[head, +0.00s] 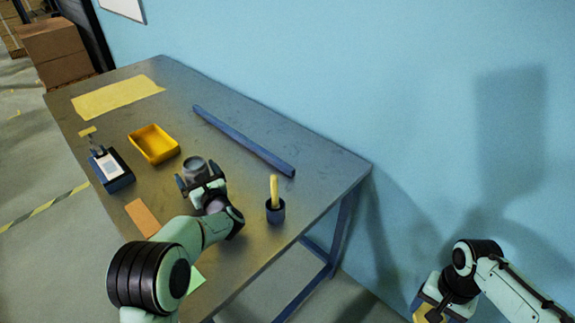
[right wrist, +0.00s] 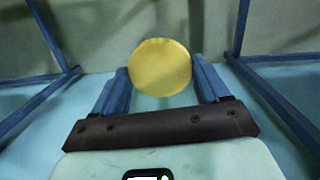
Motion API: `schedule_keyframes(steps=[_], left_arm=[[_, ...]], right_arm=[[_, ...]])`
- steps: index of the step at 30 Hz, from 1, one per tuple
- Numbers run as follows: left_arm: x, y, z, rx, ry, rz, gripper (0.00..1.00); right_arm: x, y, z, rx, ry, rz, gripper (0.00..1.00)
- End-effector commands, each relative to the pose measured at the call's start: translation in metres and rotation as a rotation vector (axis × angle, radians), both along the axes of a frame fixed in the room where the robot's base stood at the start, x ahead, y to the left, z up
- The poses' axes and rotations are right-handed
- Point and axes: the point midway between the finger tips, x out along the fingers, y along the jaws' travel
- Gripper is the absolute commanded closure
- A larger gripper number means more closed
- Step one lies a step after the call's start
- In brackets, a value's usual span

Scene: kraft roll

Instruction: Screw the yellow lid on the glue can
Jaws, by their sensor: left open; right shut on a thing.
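The glue can (head: 194,164) is a small grey cylinder standing on the table. My left gripper (head: 198,178) is open, with its fingers at the near side of the can; I cannot tell whether they touch it. The yellow lid (right wrist: 160,67) is a round disc held between the blue fingers of my right gripper (right wrist: 160,80) in the right wrist view. In the head view that gripper (head: 427,306) is at the bottom right, off the table's right end, with a bit of yellow showing. The can's lower part is partly hidden by my left gripper.
The grey table (head: 300,168) carries a yellow tray (head: 153,144), a blue device (head: 112,170), a long blue bar (head: 243,142), a dark cup with a yellow-handled tool (head: 275,207), an orange card (head: 142,217) and a yellow sheet (head: 117,97). A blue wall rises behind.

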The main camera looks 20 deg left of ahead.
Motion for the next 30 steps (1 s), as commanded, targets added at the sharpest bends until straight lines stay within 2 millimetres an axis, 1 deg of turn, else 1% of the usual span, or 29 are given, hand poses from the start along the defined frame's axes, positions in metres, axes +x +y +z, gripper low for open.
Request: schedule_keyframes(steps=[2, 3, 5, 6, 8, 9, 17, 20, 23, 29, 30], left_arm=[[0.000, 0.000, 0.000, 0.000, 0.000, 0.000, 0.00], [0.000, 0.000, 0.000, 0.000, 0.000, 0.000, 0.03], [0.000, 0.000, 0.000, 0.000, 0.000, 0.000, 0.23], [0.000, 0.000, 0.000, 0.000, 0.000, 0.001, 0.36], [0.000, 0.000, 0.000, 0.000, 0.000, 0.001, 0.55], [0.000, 0.000, 0.000, 0.000, 0.000, 0.001, 0.63], [0.000, 0.000, 0.002, 0.001, -0.003, 0.001, 0.63], [0.000, 0.000, 0.006, 0.000, -0.004, 0.001, 0.63], [0.000, 0.001, 0.015, 0.001, -0.005, 0.002, 0.63], [-0.001, 0.000, 0.041, 0.002, -0.008, 0.002, 0.63], [-0.006, -0.008, 0.037, -0.001, -0.002, -0.001, 0.63]], right_arm=[[0.000, 0.000, 0.000, 0.000, 0.000, 0.000, 0.54], [0.000, 0.000, 0.000, 0.000, 0.000, 0.000, 0.54], [0.000, 0.000, 0.000, 0.000, 0.000, 0.000, 0.54], [0.000, 0.000, 0.000, 0.000, 0.000, 0.000, 0.54], [0.000, 0.000, 0.000, 0.000, 0.000, 0.000, 0.54], [0.000, 0.000, 0.000, 0.000, 0.000, 0.000, 0.54], [0.000, 0.000, 0.000, 0.000, 0.000, 0.000, 0.54], [0.000, 0.000, 0.001, 0.000, 0.000, 0.000, 0.54], [0.000, 0.000, 0.002, 0.000, -0.001, 0.000, 0.54], [0.000, 0.000, 0.005, 0.000, -0.002, 0.000, 0.54], [0.000, 0.000, 0.004, 0.001, -0.001, 0.000, 0.54]])
